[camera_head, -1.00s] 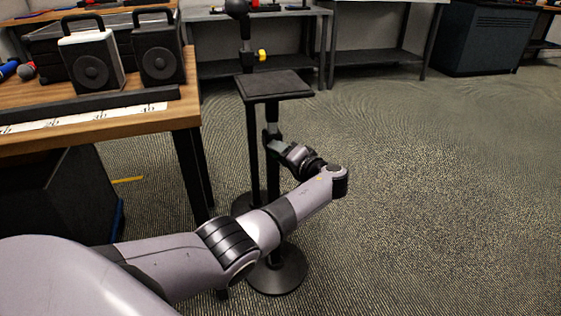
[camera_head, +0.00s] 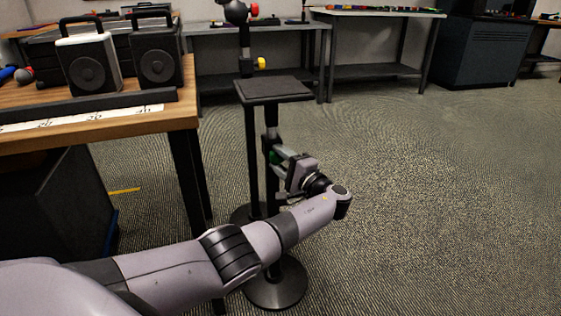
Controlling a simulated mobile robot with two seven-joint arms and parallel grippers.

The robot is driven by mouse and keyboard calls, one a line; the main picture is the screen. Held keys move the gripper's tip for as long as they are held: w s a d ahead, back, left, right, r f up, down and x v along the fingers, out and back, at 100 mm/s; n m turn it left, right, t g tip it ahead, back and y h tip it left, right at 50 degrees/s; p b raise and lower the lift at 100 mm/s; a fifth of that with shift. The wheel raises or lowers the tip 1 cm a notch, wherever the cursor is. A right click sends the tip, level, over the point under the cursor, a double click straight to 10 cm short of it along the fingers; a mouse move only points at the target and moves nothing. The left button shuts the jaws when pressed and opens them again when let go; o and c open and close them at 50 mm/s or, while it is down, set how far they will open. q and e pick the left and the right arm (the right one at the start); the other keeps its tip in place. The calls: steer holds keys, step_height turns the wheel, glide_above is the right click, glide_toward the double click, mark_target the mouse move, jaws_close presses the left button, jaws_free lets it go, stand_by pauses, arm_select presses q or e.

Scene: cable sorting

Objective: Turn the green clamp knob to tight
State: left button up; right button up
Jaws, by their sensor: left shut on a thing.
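The green clamp knob (camera_head: 275,157) sits low on the black pole of a stand, below its square platform (camera_head: 273,88). Only a small patch of green shows between the fingers. My left gripper (camera_head: 279,156) reaches in from the lower right and is shut on the knob. Its fingers hide most of the knob, so I cannot tell how tight it is. My right gripper is not in view.
A yellow knob (camera_head: 261,63) and a red knob (camera_head: 254,10) sit higher on the stand. A wooden table (camera_head: 150,122) with two speakers stands at the left. Round stand bases (camera_head: 276,290) are on the carpet. The floor at the right is clear.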

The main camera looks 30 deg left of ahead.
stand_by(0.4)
arm_select(q)
steer(key=o, duration=1)
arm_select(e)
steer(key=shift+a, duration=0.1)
arm_select(q)
steer(key=shift+s+d, duration=0.1)
steer(key=shift+d, duration=0.25)
steer(key=p+v, duration=0.1)
steer(key=v, duration=0.5)
steer(key=shift+s+d+f, duration=0.1)
steer(key=shift+d, duration=0.1)
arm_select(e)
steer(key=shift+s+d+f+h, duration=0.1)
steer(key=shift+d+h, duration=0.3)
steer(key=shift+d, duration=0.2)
